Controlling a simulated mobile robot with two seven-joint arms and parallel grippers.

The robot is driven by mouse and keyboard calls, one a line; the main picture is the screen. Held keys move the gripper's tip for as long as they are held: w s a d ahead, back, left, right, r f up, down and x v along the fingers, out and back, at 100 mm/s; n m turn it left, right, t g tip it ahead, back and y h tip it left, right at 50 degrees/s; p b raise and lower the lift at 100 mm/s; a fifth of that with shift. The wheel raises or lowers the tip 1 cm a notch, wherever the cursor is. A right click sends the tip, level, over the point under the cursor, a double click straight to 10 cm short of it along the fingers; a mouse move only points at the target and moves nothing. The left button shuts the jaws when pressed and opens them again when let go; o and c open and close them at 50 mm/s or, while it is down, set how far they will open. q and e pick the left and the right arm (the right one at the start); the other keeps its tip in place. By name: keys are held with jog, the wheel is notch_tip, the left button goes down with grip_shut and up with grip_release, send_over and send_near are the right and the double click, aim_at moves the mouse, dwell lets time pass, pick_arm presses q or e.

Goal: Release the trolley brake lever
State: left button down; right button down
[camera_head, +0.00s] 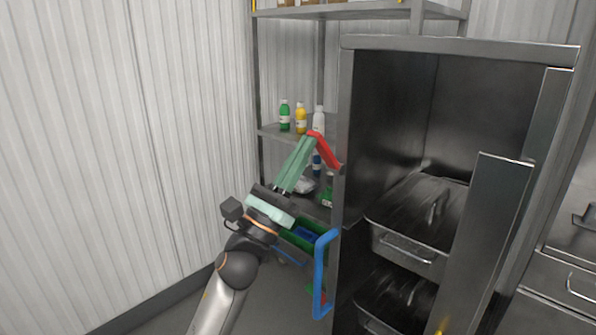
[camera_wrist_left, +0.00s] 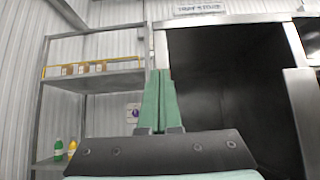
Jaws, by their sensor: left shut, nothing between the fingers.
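The red brake lever (camera_head: 327,152) sticks out from the left side of the tall metal trolley (camera_head: 346,100) in the head view, sloping up to the left. My left gripper (camera_head: 309,141) is shut and empty, its green fingers pointing up to the lever's upper end. The tips overlap that end in the picture; I cannot tell whether they touch it. In the left wrist view the closed fingers (camera_wrist_left: 158,75) stand upright in front of the trolley's left edge, and the lever is not visible there. My right gripper is not in view.
A blue handle (camera_head: 320,275) juts from the trolley's left side below the lever. The open trolley holds metal pans (camera_head: 405,250). Behind is a shelf rack (camera_head: 270,132) with bottles (camera_head: 300,120) and a green crate (camera_head: 300,241). A corrugated wall (camera_head: 110,130) bounds the left.

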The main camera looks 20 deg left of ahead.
aim_at(313, 132)
pick_arm(q)
jog(key=shift+b+x, duration=0.35)
jog(key=shift+x, duration=1.7)
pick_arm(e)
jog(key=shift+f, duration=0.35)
pick_arm(q)
jog(key=shift+w+r, duration=0.1)
jog(key=shift+r, duration=0.05)
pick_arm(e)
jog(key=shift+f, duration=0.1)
